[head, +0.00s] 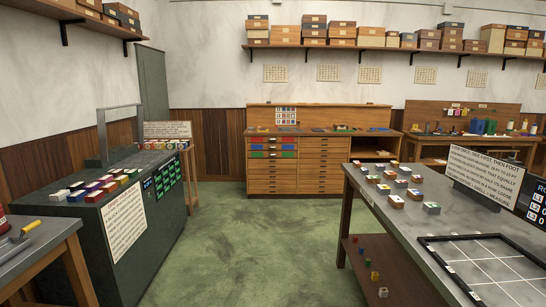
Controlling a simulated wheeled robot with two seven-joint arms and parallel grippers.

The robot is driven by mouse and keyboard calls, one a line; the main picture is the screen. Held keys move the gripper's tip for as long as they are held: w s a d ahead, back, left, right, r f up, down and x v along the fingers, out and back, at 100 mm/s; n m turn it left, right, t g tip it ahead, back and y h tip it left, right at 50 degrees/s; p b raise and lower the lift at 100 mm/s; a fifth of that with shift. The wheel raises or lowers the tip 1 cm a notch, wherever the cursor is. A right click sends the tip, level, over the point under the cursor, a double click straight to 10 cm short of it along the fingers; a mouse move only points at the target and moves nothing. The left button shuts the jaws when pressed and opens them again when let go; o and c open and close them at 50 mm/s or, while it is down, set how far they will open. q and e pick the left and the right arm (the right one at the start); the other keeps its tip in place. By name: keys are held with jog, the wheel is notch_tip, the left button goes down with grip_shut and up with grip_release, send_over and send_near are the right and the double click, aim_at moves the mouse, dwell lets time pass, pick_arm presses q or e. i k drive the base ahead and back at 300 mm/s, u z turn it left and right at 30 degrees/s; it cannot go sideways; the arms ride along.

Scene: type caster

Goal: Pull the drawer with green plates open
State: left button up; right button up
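A wooden drawer cabinet (318,170) stands against the back wall, across the green floor from me. Its front has columns of shallow drawers, and all look shut. Small red, blue and green plates mark the upper left drawers. Green plates (289,155) seem to show at the right of this coloured group. Neither of my grippers is in view.
A dark machine bench (90,205) with coloured blocks stands at left. A long grey-topped table (420,235) with small blocks and a sign stands at right. The green floor (260,240) between them is clear up to the cabinet. A small wooden stand (190,175) is behind the bench.

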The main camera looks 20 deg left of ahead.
aim_at(250, 154)
jog(key=u, duration=0.1)
jog(key=i, duration=0.85)
jog(key=u, duration=0.35)
jog(key=i, duration=2.25)
jog(key=u, duration=0.25)
jog(key=i, duration=2.3)
jog(key=z, duration=0.45)
jog(key=i, duration=2.3)
jog(key=z, duration=0.25)
